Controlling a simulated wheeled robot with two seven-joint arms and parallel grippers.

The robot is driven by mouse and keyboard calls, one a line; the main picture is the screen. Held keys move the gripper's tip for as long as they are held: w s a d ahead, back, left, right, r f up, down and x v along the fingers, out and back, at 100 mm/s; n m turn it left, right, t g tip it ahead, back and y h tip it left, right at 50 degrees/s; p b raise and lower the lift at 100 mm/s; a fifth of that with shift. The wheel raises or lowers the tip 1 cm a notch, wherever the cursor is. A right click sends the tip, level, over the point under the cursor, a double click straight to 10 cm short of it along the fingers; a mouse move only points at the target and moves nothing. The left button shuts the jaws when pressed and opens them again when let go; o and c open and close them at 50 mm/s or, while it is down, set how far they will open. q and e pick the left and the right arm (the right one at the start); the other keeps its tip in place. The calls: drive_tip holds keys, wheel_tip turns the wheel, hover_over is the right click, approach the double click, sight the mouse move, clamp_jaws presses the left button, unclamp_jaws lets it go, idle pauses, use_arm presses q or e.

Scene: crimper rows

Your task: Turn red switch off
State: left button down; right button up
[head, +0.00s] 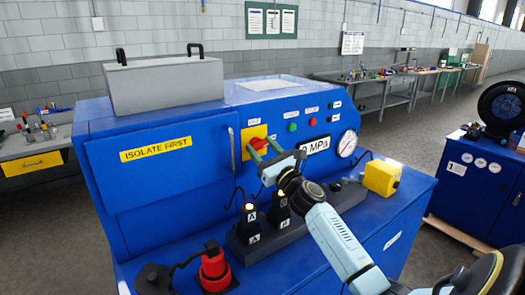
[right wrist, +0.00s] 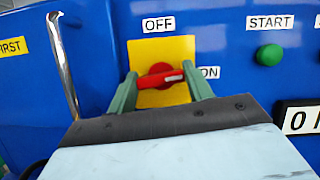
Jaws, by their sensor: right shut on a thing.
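The red switch (head: 257,147) is a rotary knob on a yellow plate (head: 247,133) on the front of the blue machine. In the right wrist view the red switch (right wrist: 160,75) lies nearly level, its bar pointing towards the ON label (right wrist: 209,72) at the right. The OFF label (right wrist: 159,25) is above the plate. My right gripper (head: 262,151) has its green fingers on either side of the knob and is shut on it. The right gripper (right wrist: 160,84) also shows in the wrist view. My left gripper is not in view.
A green START button (right wrist: 270,55) is right of the switch. A silver handle (right wrist: 62,65) is at the left. A gauge (head: 346,143) and a yellow box (head: 382,177) are to the right. Black parts with cables stand on the machine's ledge below my arm.

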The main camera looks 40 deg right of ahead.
drive_tip(key=n+y+b, duration=0.1)
drive_tip(key=n+y, duration=0.1)
drive_tip(key=n, duration=0.2)
drive_tip(key=n+g+y+b, duration=0.1)
drive_tip(key=n, duration=0.2)
drive_tip(key=shift+d+n+y, duration=0.1)
drive_tip(key=shift+n+y, duration=0.3)
drive_tip(key=n+y, duration=0.1)
drive_tip(key=n, duration=0.1)
drive_tip(key=n+g+y+b, duration=0.1)
drive_tip(key=n, duration=0.2)
drive_tip(key=shift+n+g+b, duration=0.3)
drive_tip(key=n+g, duration=0.1)
drive_tip(key=n, duration=0.2)
drive_tip(key=shift+r+n, duration=0.1)
drive_tip(key=shift+n, duration=0.3)
drive_tip(key=shift+n+g, duration=0.7)
drive_tip(key=shift+n, duration=0.8)
drive_tip(key=o, duration=1)
drive_tip(key=shift+s, duration=0.1)
drive_tip(key=b+v, duration=0.3)
drive_tip(key=v, duration=1)
drive_tip(key=shift+d+r, duration=0.1)
drive_tip(key=shift+d, duration=0.15)
